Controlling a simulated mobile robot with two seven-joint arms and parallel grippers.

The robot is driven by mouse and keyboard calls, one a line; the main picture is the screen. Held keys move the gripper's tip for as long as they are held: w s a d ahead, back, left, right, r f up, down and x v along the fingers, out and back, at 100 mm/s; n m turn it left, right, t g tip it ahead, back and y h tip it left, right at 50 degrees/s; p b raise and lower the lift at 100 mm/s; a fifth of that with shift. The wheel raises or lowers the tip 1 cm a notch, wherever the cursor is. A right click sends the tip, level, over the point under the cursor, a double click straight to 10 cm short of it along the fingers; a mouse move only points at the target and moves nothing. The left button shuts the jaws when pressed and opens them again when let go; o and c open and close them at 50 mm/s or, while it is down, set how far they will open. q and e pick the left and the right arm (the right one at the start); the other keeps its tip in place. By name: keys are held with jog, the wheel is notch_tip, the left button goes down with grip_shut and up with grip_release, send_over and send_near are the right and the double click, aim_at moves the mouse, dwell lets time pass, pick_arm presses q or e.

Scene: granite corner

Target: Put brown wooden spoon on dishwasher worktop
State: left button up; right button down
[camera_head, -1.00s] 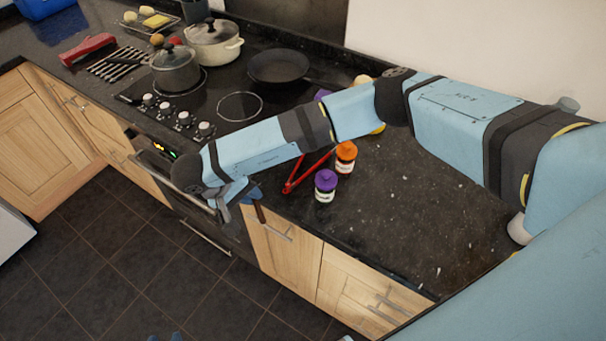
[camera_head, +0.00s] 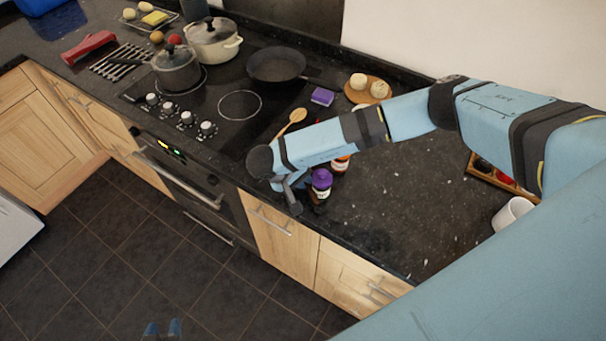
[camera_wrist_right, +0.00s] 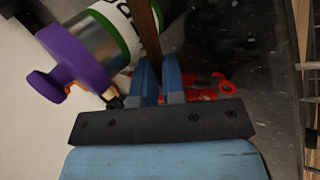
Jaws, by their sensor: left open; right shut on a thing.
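My right gripper (camera_head: 293,203) is at the front edge of the dark speckled worktop (camera_head: 420,200), beside a purple-lidded jar (camera_head: 321,180). In the right wrist view, its blue fingers (camera_wrist_right: 158,80) are shut on a brown stick, the brown wooden spoon (camera_wrist_right: 147,32). The rest of the spoon is hidden, so I cannot tell whether it touches the worktop. The purple-lidded jar (camera_wrist_right: 85,60) is close beside it in the wrist view. My left gripper (camera_head: 162,328) is open and empty, low over the floor at the bottom edge.
A light wooden spoon (camera_head: 297,116) lies by the hob. A purple block (camera_head: 322,96), a round board (camera_head: 378,91), a frying pan (camera_head: 276,65) and a white mug (camera_head: 512,213) stand around. The front right worktop is clear.

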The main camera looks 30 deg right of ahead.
jog(key=shift+a+f+b, duration=0.1)
jog(key=shift+f+b, duration=0.15)
jog(key=shift+b, duration=0.05)
jog(key=c, duration=1.2)
grip_release()
